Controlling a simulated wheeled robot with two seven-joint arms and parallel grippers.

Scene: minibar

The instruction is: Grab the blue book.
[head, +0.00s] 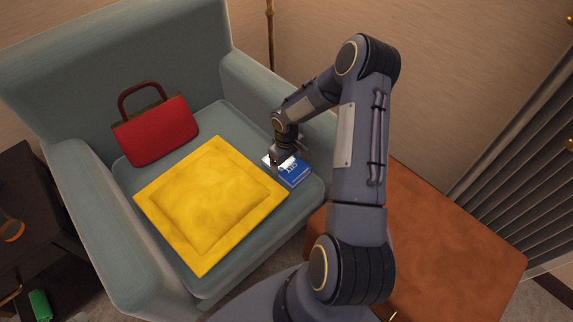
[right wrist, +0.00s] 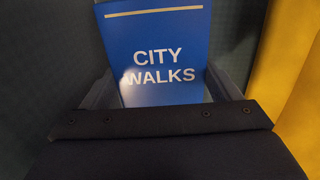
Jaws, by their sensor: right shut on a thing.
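The blue book (head: 293,173) lies on the seat of the grey-green armchair, between the yellow cushion and the chair's right armrest. In the right wrist view the book (right wrist: 157,55) fills the middle, with the white words "CITY WALKS" on its cover. My right gripper (head: 278,160) reaches down at the book's far left end. Its fingers (right wrist: 160,92) lie on both sides of the book and are shut on it. The book's near end is hidden by the gripper's body in the wrist view. My left gripper is not in view.
A yellow cushion (head: 212,200) lies just left of the book. A red handbag (head: 157,133) leans on the backrest of the armchair (head: 130,58). A brown table (head: 460,235) stands right of the armrest. A dark shelf (head: 25,205) stands at the left.

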